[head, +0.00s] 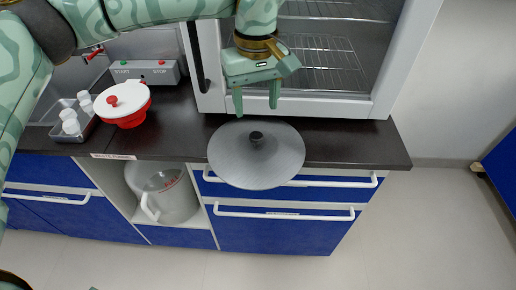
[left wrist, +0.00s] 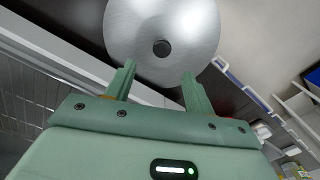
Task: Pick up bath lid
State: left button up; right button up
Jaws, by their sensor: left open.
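The bath lid (head: 240,168) is a round grey metal disc with a small black knob (head: 256,137) at its centre. In the head view it lies at the front edge of the dark counter and overhangs the drawers. My left gripper (head: 257,108) is open and empty above and behind the lid, its fingers pointing down, apart from the knob. In the left wrist view the lid (left wrist: 190,30) and its knob (left wrist: 161,48) show beyond the two spread fingers (left wrist: 158,82). My right gripper is not in view.
A glass-fronted cabinet (head: 384,60) with wire racks stands directly behind. A red pot with a white lid (head: 112,101), a tray of white bottles (head: 60,133) and a START/STOP box (head: 146,72) are at left. A jug (head: 176,200) sits below. The counter's right end is clear.

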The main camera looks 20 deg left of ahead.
aim_at(256, 135)
pick_arm(q)
notch_tip(256, 135, down, 3)
jog(key=shift+f+b, duration=0.1)
jog(key=shift+b, duration=0.25)
jog(key=f, duration=0.1)
jog(key=f+b, duration=0.1)
jog(key=f, duration=0.1)
jog(key=f+b, duration=0.1)
jog(key=shift+s+f, duration=0.25)
jog(key=shift+f, duration=0.1)
jog(key=shift+f+b, duration=0.35)
jog(key=shift+r, duration=0.2)
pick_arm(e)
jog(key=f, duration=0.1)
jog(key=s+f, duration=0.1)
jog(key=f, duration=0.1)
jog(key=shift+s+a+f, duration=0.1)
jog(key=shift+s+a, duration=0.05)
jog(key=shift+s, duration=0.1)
pick_arm(q)
grip_shut()
